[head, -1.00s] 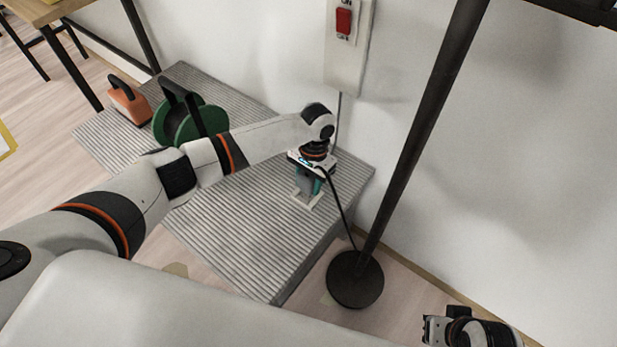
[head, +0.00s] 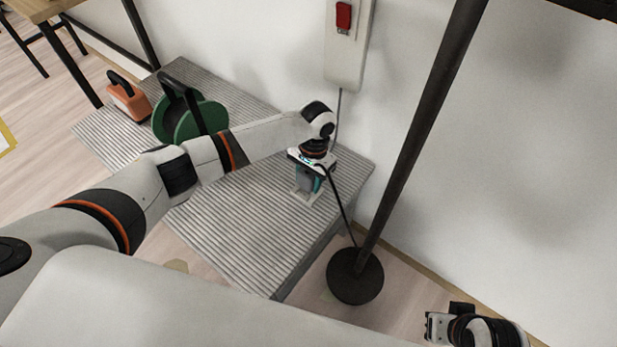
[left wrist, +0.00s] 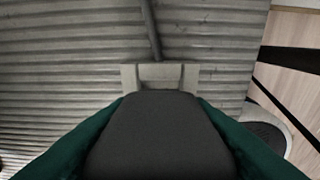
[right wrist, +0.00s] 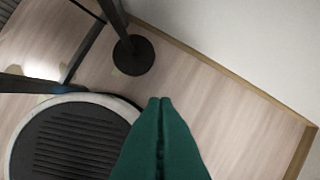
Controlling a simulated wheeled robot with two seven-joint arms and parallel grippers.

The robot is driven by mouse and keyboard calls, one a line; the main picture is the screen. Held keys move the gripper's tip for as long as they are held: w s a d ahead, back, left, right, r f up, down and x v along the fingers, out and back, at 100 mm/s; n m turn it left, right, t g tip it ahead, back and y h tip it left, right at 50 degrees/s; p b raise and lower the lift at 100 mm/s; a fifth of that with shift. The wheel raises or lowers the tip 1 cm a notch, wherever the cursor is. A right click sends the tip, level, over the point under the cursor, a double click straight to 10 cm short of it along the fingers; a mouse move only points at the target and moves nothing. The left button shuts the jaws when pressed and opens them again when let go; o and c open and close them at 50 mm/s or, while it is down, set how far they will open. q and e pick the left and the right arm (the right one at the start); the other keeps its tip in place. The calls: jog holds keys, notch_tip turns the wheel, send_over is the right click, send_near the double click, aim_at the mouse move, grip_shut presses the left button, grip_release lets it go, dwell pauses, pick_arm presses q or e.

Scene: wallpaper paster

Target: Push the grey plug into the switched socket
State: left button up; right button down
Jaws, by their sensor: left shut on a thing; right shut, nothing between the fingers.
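My left gripper (head: 311,182) points down over the ribbed grey platform, its green fingers shut on the dark grey plug (left wrist: 158,135). The plug fills the lower middle of the left wrist view. Just beyond it is a pale, square-edged socket block (left wrist: 130,78), which also shows under the gripper in the head view (head: 304,197). A dark cable (left wrist: 150,30) runs away from the block. The plug hides the socket face, so I cannot tell how deep it sits. My right gripper (head: 431,327) is shut and empty; its green fingertips (right wrist: 160,101) meet.
A white wall panel with a red switch (head: 344,15) has a cable below it. A green reel (head: 205,118) and an orange case (head: 128,103) stand on the platform (head: 235,240). A black pole on a round base (head: 355,276) stands right of the platform.

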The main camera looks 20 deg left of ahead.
pick_arm(q)
jog(key=shift+f, duration=0.3)
jog(key=shift+f, duration=0.1)
pick_arm(e)
jog(key=shift+r, duration=0.1)
pick_arm(q)
jog(key=shift+f, duration=0.2)
jog(key=shift+f+b, duration=0.3)
jog(key=shift+b, duration=0.05)
pick_arm(e)
jog(key=shift+s+r, duration=0.4)
jog(key=shift+r, duration=0.15)
